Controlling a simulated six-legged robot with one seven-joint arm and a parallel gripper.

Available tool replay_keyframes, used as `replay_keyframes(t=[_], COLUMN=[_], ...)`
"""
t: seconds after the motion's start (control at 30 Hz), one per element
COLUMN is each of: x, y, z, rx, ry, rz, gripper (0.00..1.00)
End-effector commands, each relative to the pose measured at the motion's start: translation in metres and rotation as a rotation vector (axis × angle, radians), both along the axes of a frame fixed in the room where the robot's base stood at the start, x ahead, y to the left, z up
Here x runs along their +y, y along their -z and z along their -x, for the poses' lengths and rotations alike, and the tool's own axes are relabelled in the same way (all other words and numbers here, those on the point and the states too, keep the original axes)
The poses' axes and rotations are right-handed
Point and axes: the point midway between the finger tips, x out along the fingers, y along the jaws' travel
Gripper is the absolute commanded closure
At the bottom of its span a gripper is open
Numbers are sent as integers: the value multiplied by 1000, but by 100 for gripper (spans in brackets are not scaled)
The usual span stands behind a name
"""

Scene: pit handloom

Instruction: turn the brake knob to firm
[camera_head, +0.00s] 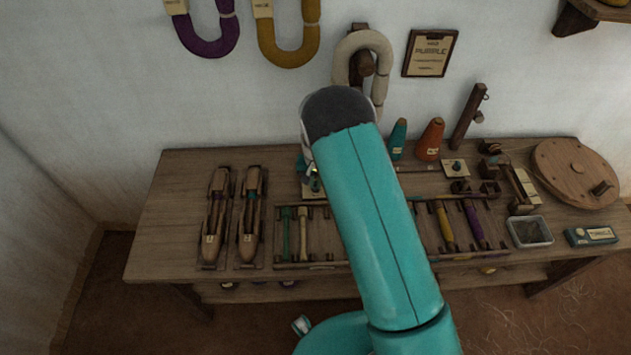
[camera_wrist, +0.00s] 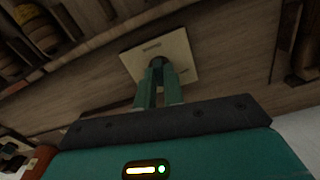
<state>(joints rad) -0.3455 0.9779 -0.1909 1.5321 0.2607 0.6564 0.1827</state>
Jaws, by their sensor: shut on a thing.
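In the wrist view, my gripper (camera_wrist: 159,75) has its two green fingers closed around a small dark knob (camera_wrist: 157,61). The knob stands at the middle of a pale square plate (camera_wrist: 183,52) with small dark markings, too blurred to read. The fingers hide much of the knob, so I cannot tell its setting. In the head view, my teal arm covers most of the gripper and the knob. Only a corner of the pale plate (camera_head: 309,192) shows on the wooden table (camera_head: 180,190), left of the arm.
Two wooden shuttles (camera_head: 213,220) and a rack of bobbins (camera_head: 303,262) lie to the left. Orange (camera_head: 430,140) and teal (camera_head: 397,138) cones stand behind. Another small plate (camera_head: 455,168), a glass dish (camera_head: 530,232) and a round wooden disc (camera_head: 577,172) are to the right.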

Motion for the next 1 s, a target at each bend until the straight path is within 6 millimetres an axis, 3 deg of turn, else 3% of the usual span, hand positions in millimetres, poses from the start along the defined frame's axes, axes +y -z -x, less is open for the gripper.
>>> replay_keyframes(t=[0.7, 1.0], x=[1, 1], y=[-1, -1], z=[0, 0], rx=[1, 1], ry=[640, 828], rz=[0, 0], gripper=[100, 100])
